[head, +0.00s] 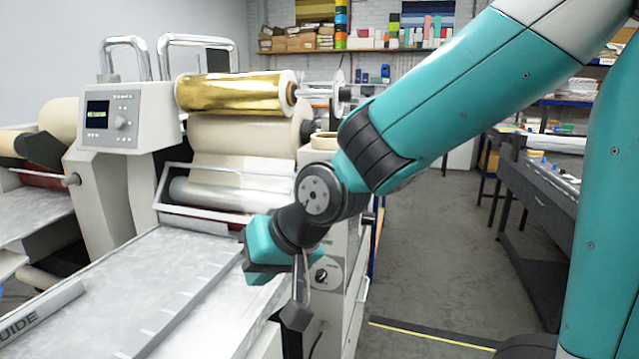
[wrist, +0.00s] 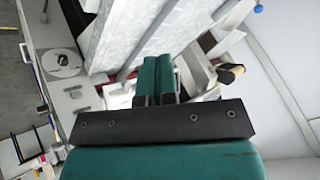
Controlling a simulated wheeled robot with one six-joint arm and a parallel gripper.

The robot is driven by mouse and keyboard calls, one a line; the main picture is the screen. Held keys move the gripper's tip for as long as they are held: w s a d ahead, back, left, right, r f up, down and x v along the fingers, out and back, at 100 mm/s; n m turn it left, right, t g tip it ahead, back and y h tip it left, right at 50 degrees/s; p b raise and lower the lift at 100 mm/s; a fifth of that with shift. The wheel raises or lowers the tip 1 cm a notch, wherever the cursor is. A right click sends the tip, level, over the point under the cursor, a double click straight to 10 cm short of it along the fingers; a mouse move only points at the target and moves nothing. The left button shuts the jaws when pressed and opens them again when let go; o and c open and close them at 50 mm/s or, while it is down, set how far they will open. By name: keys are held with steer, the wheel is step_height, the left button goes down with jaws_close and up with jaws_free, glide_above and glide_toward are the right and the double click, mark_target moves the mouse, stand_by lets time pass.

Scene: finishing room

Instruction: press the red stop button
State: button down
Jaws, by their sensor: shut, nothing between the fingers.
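No red stop button can be made out in either view. My gripper is above the right edge of the machine's grey feed table (head: 130,285), partly hiding the side panel in the head view. In the wrist view its two teal fingers (wrist: 160,62) are together and empty.
A gold foil roll (head: 230,92) and a wide cream roll (head: 245,135) sit on the machine behind a tilted guard frame. A second machine stands at the left. A grey worktable (head: 545,180) stands at the right. The floor aisle (head: 430,240) between is clear.

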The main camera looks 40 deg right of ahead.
steer(key=w+d+r+m+t+h+p, duration=0.1)
steer(key=w+d+m+t+h+p, duration=0.2)
steer(key=w+d, duration=0.8)
steer(key=w+d+m+t+h+p, duration=0.3)
steer(key=w+d+m+t+p, duration=0.5)
steer(key=d, duration=0.6)
steer(key=w+t+p, duration=0.1)
steer(key=w+t, duration=0.1)
steer(key=shift+w+d+r+m+t+h, duration=0.15)
steer(key=shift+w+r+m+t+h, duration=0.15)
steer(key=shift+w+r, duration=0.1)
